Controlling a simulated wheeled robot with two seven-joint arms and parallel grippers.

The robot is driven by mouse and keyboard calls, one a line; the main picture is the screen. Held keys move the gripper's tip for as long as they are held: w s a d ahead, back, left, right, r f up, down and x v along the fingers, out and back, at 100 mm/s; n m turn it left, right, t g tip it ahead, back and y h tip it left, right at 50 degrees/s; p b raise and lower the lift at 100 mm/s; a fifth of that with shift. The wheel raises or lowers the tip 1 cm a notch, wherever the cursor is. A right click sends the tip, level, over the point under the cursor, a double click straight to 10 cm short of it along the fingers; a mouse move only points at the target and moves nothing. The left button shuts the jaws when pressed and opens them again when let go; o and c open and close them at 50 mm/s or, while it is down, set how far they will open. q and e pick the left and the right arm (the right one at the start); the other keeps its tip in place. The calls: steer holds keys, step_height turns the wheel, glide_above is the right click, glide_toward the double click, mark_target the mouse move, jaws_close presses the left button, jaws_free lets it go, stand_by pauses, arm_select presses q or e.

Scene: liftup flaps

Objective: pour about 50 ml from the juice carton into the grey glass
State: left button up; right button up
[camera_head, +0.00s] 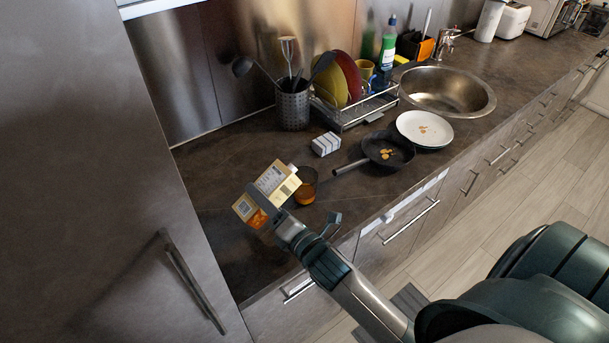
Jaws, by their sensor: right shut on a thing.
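The juice carton (283,181) is cream and orange and is held tilted over to the right above the counter, in the middle of the view. My right gripper (266,205) is shut on the carton and partly covers it. The glass (306,188) stands upright on the counter just right of the carton, and its lower part looks orange. The carton's top end, with a small light cap or spout, is close to the glass rim. I cannot tell whether they touch or whether juice is flowing. My left gripper is not in view.
A small black pan (398,151) with its handle toward the glass and a white plate (437,126) are to the right. A small striped box (326,144), a utensil holder (293,106) and a dish rack (345,115) are behind. A tall cabinet (90,180) bounds the left.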

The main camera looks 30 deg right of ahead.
steer(key=shift+d, duration=0.1)
steer(key=shift+d+f+n, duration=0.15)
steer(key=shift+d+n, duration=0.1)
steer(key=shift+n, duration=0.45)
steer(key=shift+w+d+r+n+p, duration=0.1)
steer(key=shift+d+r+n+p, duration=0.15)
steer(key=shift+d+n+p, duration=0.4)
steer(key=shift+d+f+n, duration=0.2)
steer(key=shift+f+n, duration=0.5)
steer(key=shift+n, duration=0.35)
steer(key=n+p, duration=0.1)
steer(key=n, duration=0.2)
steer(key=shift+w+r, duration=0.1)
steer(key=shift+r, duration=0.05)
steer(key=n, duration=0.2)
steer(key=shift+d+n, duration=0.1)
steer(key=shift+n, duration=0.3)
steer(key=shift+r+n+p, duration=0.15)
steer(key=shift+n+p, duration=0.15)
steer(key=shift+p, duration=0.3)
steer(key=shift+d+r+n+p, duration=0.1)
steer(key=shift+r+n+p, duration=0.1)
steer(key=shift+n+p, duration=0.3)
